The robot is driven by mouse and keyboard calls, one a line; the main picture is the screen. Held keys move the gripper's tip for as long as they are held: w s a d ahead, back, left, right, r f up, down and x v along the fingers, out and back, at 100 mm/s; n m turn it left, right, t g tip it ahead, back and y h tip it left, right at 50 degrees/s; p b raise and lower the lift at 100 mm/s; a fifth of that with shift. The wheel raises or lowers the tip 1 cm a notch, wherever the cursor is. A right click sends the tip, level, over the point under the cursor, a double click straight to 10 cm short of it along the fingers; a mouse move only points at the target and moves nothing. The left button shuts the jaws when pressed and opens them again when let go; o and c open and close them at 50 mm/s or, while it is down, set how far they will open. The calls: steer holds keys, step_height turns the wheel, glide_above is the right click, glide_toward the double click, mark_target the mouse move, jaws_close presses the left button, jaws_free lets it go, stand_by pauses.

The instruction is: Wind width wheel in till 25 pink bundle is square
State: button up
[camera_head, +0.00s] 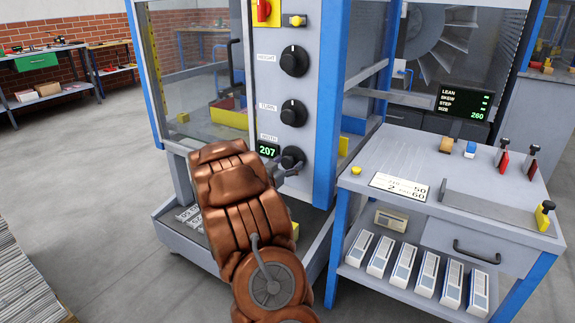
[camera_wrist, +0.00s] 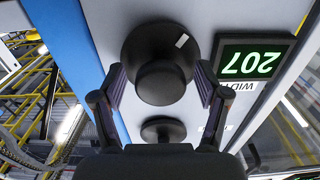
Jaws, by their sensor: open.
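The width wheel (camera_head: 292,158) is the lowest of three black knobs on the grey panel; the wrist view shows it upside down as a black wheel with a round hub (camera_wrist: 160,82) and a white mark. The green display (camera_head: 268,149) beside it reads 207. It also shows inverted in the wrist view (camera_wrist: 250,60). My gripper (camera_head: 285,172) is at the wheel, open, with one finger on each side of the hub; I cannot tell whether they touch it. My brown arm hides part of the lower machine. I cannot make out a pink bundle.
The turn knob (camera_head: 294,112) and height knob (camera_head: 294,60) are above the wheel. A blue post (camera_head: 330,130) stands close to the right. A side bench (camera_head: 400,160) holds a card and small tools. A dark screen (camera_head: 465,103) lists lean, skew, step and size 260.

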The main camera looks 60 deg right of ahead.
steer(key=shift+c, duration=0.4)
steer(key=c, duration=1.1)
steer(key=shift+m, duration=0.4)
steer(key=o, duration=1.2)
steer(key=a, duration=1.2)
steer(key=shift+s, duration=0.2)
